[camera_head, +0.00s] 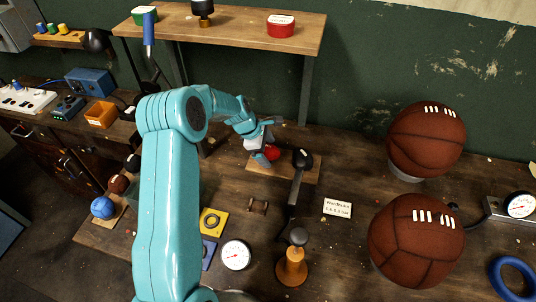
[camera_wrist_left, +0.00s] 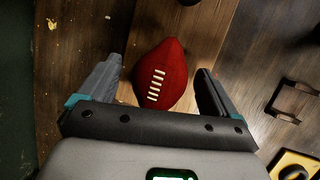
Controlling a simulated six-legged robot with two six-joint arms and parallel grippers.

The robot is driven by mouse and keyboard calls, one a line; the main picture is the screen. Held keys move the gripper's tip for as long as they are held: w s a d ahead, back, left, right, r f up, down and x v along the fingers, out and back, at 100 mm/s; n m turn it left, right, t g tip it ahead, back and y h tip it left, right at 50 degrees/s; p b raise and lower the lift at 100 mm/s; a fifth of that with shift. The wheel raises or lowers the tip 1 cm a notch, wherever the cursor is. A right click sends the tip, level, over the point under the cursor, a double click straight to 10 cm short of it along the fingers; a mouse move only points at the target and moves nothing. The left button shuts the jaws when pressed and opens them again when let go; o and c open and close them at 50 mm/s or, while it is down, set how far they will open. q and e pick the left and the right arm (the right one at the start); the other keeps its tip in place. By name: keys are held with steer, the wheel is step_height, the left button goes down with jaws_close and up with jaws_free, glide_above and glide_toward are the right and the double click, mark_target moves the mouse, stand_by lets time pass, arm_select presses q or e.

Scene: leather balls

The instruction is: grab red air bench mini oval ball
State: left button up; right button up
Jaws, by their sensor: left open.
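The red mini oval ball (camera_wrist_left: 163,75) with white laces lies between the two open fingers of my left gripper (camera_wrist_left: 160,90) in the left wrist view. A gap shows on each side of it, and its lower end is close to the gripper's palm. In the head view the red ball (camera_head: 271,153) is a small red patch on a wooden board (camera_head: 286,171), partly hidden by my left gripper (camera_head: 268,152). My right gripper does not show in either view.
Two large brown leather balls (camera_head: 426,140) sit on the right of the bench. A dial gauge (camera_head: 236,255), yellow pad (camera_head: 213,222) and wooden-handled tool (camera_head: 291,268) are nearer. A shelf (camera_head: 235,32) rises behind.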

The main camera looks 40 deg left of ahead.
arm_select(q)
steer(key=shift+s+a+r, duration=0.1)
steer(key=shift+s, duration=0.05)
steer(key=shift+s+a, duration=0.1)
steer(key=shift+s, duration=0.05)
steer(key=c, duration=1)
steer(key=shift+c, duration=0.8)
